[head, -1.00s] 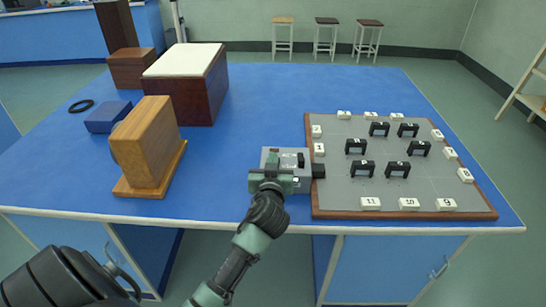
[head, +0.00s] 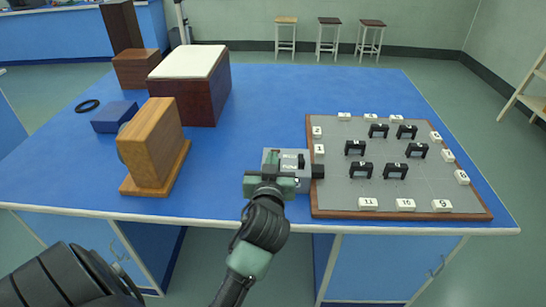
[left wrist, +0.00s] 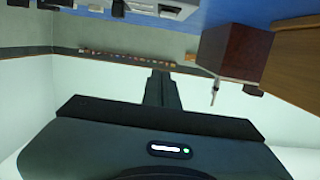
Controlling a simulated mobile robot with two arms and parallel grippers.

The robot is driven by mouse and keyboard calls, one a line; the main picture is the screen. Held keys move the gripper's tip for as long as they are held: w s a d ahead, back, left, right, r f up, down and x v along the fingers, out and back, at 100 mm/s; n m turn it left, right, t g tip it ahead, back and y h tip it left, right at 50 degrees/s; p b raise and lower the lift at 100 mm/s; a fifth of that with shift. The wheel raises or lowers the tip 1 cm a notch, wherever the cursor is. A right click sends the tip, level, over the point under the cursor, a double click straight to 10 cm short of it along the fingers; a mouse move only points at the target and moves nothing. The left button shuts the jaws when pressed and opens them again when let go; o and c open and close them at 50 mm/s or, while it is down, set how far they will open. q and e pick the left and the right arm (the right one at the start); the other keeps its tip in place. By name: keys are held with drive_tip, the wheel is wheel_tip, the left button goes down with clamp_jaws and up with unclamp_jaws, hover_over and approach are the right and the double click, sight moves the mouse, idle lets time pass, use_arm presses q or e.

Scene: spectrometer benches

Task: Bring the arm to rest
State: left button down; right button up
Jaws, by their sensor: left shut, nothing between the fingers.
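My left gripper (head: 270,184) is in front of a small grey instrument (head: 288,157) near the table's front edge and partly hides it. Its fingers are shut with nothing between them. Whether it touches the instrument I cannot tell. In the left wrist view the closed gripper (left wrist: 161,88) shows at the middle, with a tilted, upside-down look at the room. My right gripper is not in view.
On the blue table (head: 260,105), a grey board (head: 424,184) with black arches and white numbered blocks lies at right. A wooden block on a base (head: 152,148), a blue box (head: 114,117), a black ring (head: 87,106) and a white-topped box (head: 188,62) stand at left.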

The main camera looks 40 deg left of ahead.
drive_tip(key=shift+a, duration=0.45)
